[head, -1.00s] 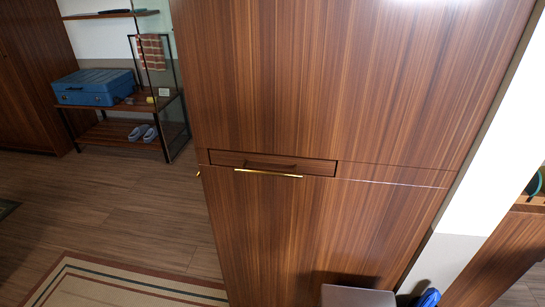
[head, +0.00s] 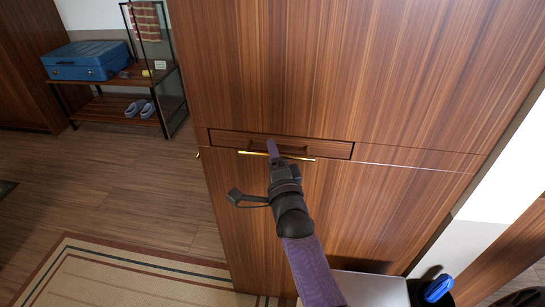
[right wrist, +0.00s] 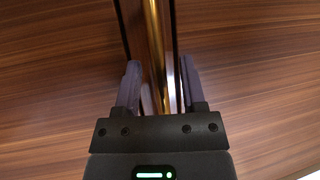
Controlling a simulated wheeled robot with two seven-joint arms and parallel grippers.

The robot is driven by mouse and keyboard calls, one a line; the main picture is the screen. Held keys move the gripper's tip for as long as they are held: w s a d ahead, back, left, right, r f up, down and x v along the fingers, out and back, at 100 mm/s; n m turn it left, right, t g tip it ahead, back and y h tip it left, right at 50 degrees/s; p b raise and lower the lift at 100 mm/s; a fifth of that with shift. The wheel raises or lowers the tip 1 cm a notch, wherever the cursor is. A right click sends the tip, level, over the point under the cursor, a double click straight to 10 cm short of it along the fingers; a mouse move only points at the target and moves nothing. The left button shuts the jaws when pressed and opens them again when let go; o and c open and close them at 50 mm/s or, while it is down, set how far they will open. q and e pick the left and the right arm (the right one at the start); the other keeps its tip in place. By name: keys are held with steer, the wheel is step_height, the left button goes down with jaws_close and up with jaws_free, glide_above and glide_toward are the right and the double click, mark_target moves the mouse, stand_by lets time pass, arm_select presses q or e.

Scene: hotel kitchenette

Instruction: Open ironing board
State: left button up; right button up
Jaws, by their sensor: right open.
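A narrow drawer-like wooden front (head: 335,150) sits in the tall wood-grain cabinet, with a brass bar handle (head: 305,158) along its lower edge. No ironing board is visible as such. My right gripper (head: 272,147) is at the brass handle, seen from behind in the head view. In the right wrist view, the open fingers of the right gripper (right wrist: 161,82) stand on either side of the brass bar (right wrist: 157,45), which runs between them. I cannot tell whether either finger touches it. My left gripper is not in view.
The cabinet's upper panel (head: 340,70) and lower panel (head: 235,225) look flush and closed. A rug (head: 130,280) lies on the floor at lower left. A rack (head: 105,105) with a blue case (head: 90,60) and slippers stands at back left. The floor between is clear.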

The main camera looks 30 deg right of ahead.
jaws_close()
stand_by(1.4)
